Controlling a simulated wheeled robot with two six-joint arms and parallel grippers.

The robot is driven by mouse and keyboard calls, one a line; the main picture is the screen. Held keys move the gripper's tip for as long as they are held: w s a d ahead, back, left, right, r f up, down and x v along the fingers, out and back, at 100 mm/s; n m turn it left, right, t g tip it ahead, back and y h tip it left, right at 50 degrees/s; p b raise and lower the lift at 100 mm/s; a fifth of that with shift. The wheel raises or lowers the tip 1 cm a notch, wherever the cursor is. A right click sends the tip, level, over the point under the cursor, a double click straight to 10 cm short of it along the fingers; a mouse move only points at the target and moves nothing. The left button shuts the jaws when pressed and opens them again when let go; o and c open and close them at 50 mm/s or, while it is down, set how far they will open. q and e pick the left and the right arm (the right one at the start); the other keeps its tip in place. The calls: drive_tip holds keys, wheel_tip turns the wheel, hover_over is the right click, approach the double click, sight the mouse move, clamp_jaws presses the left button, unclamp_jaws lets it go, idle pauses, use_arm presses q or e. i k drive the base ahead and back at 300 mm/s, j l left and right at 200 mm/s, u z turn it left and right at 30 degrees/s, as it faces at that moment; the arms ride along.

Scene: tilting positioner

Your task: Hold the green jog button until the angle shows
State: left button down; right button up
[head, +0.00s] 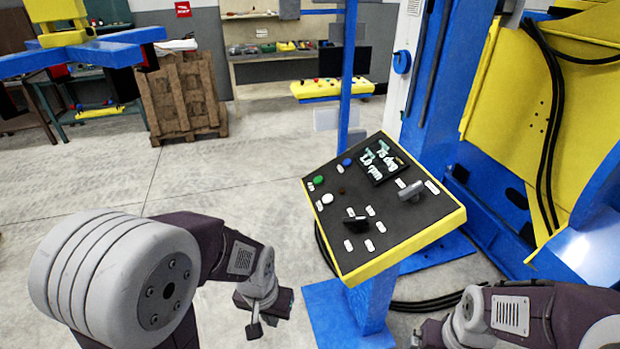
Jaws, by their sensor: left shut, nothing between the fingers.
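The tilted control panel (392,230) has a black face and yellow edges and stands on a blue post. The green button (318,180) is at its upper left edge, and nothing touches it. The display (383,163) at the top of the panel reads what looks like 75 deg and 1.0 rpm. My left gripper (256,325) is shut and empty, left of the panel and lower in the picture, apart from it. My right gripper (428,336) is partly cut off at the bottom edge, below the panel; its fingers do not show clearly.
The panel also carries a white button (327,199), a blue button (347,162), a dark red button (342,190), a black switch (355,223) and a grey lever (411,192). The blue and yellow positioner (540,110) stands at right. The floor left of the panel is clear.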

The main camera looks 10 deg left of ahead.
sight(318, 180)
drive_tip(key=i+j+z, duration=0.3)
drive_tip(key=j, duration=0.4)
drive_tip(key=j+z, duration=0.3)
drive_tip(key=j, duration=0.35)
drive_tip(key=j+z, duration=0.3)
drive_tip(key=j, duration=0.45)
drive_tip(key=i, duration=0.05)
